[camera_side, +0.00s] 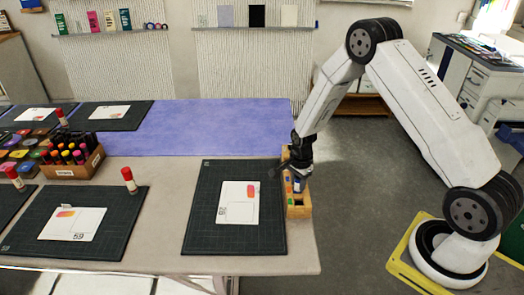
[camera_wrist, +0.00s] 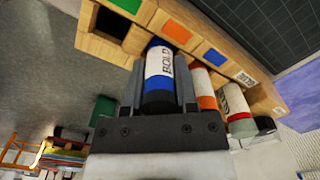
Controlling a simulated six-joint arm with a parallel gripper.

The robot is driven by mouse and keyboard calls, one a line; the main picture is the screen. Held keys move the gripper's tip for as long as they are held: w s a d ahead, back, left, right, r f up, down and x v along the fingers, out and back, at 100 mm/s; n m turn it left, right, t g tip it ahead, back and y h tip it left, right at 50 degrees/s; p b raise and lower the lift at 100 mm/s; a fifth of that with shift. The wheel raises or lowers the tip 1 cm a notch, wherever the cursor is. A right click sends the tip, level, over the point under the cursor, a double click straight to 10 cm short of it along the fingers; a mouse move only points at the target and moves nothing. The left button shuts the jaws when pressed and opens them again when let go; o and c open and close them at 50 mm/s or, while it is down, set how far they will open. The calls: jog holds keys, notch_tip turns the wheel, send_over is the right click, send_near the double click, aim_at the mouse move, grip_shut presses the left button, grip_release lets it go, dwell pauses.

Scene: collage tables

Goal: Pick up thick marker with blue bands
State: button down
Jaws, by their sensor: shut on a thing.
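The thick marker with blue bands (camera_wrist: 158,78) is white with the word BOLD on it. In the wrist view it sits between the two fingers of my gripper (camera_wrist: 158,92), which is shut on it. The marker is beside the wooden rack (camera_wrist: 108,50); I cannot tell whether its far end is still in a slot. In the side view my gripper (camera_side: 299,166) is down at the rack (camera_side: 298,212) on the table's right edge, and it hides part of the rack.
An orange-banded marker (camera_wrist: 203,88) and a red-banded marker (camera_wrist: 235,108) stand close beside the held one. A dark cutting mat (camera_side: 205,225) with a card (camera_side: 239,203) lies left of the rack. A box of markers (camera_side: 72,172) stands at far left.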

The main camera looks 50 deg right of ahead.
jog(key=shift+r, duration=0.15)
jog(key=shift+r, duration=0.75)
jog(key=s+a+r, duration=0.3)
jog(key=s+r, duration=0.8)
jog(key=s, duration=0.2)
jog(key=shift+s, duration=0.35)
jog(key=shift+r, duration=0.1)
jog(key=shift+w, duration=0.15)
